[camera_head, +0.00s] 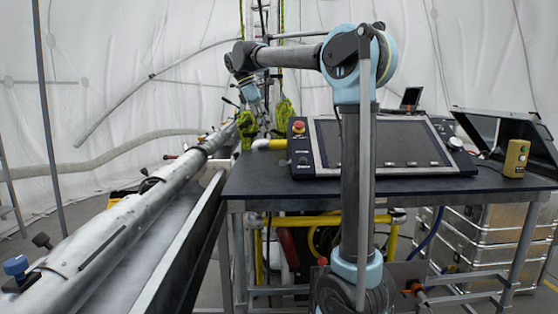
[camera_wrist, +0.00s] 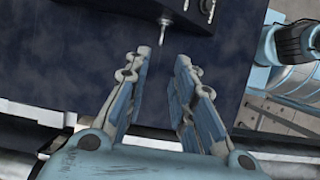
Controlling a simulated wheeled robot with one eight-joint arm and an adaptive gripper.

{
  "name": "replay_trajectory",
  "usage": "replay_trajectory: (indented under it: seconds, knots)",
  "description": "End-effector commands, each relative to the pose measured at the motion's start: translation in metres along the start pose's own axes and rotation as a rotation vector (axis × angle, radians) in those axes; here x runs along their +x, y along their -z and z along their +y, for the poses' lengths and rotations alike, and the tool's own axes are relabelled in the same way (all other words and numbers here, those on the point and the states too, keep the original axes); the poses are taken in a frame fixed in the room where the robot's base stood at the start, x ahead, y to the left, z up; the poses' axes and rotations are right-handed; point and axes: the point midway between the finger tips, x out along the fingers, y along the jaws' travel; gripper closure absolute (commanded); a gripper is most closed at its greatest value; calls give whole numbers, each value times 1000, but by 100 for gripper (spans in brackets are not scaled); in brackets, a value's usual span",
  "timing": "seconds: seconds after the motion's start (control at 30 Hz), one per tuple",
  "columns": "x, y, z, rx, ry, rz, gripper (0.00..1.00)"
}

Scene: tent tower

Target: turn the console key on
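The console (camera_head: 303,156) stands on a dark table, with a large dark screen and a red emergency button (camera_head: 298,127) on its left panel. In the wrist view, part of the dark console (camera_wrist: 197,14) shows at the top. A small silver key-like piece (camera_wrist: 163,29) sticks out from its edge; I take it to be the key. My gripper (camera_wrist: 162,57) is open and empty, its two fingers pointing toward this piece, which lies just beyond the fingertips. In the head view my gripper (camera_head: 258,108) is small and left of the console; its fingers are hard to make out there.
The dark table (camera_head: 260,184) has free room left of and in front of the console. A long metal tube (camera_head: 130,222) runs along the left. A yellow handheld device (camera_head: 516,158) stands at the table's right end. Metal cases (camera_head: 490,230) are stacked at right.

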Motion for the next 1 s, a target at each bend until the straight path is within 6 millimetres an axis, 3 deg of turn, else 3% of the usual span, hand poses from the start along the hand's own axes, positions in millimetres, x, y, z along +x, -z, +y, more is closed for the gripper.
replay_trajectory:
  seconds: [0.6,0.8,1.0]
  knots:
    - [108,0,-1,0,1,1,76]
    - [131,0,0,0,1,1,76]
    - [140,0,-1,0,0,1,76]
